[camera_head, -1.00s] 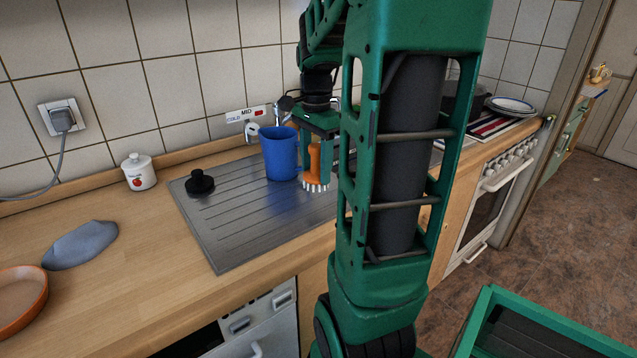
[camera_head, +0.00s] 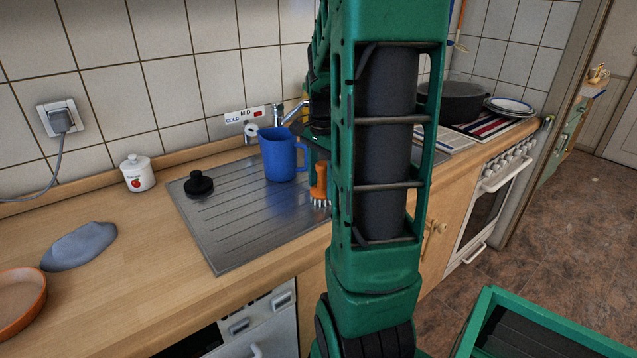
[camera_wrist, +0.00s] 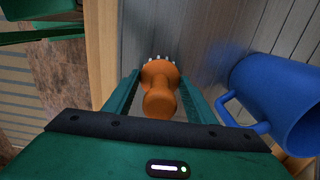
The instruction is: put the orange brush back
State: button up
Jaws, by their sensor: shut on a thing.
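The orange brush (camera_head: 320,184) with white bristles shows in the head view just left of my arm, bristles down, over the right part of the metal drainboard. In the wrist view the brush (camera_wrist: 160,90) is between the two green fingers of my gripper (camera_wrist: 160,92), which is shut on it. In the head view my gripper is mostly hidden behind my arm. Whether the bristles touch the metal cannot be told.
A blue mug (camera_head: 279,154) stands on the drainboard (camera_head: 240,225) close left of the brush; its handle faces the gripper in the wrist view. A black stopper (camera_head: 199,184) lies further left. A tap (camera_head: 287,112) is behind. A pot (camera_head: 460,101) stands right.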

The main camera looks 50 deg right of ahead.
jog(key=o, duration=1)
jog(key=shift+o, duration=0.2)
notch_tip(320, 180, up, 11)
jog(key=shift+r, duration=0.35)
jog(key=shift+a+r, duration=0.1)
jog(key=shift+a, duration=0.15)
jog(key=s+a+f+n, duration=0.5)
jog(key=s+a+n, duration=0.2)
jog(key=a, duration=0.1)
jog(key=s+a+f+n, duration=0.5)
jog(key=s+a+n, duration=0.1)
jog(key=a+n, duration=0.1)
jog(key=shift+s+a+f, duration=0.35)
jog(key=shift+s+a, duration=0.05)
jog(key=shift+a, duration=0.2)
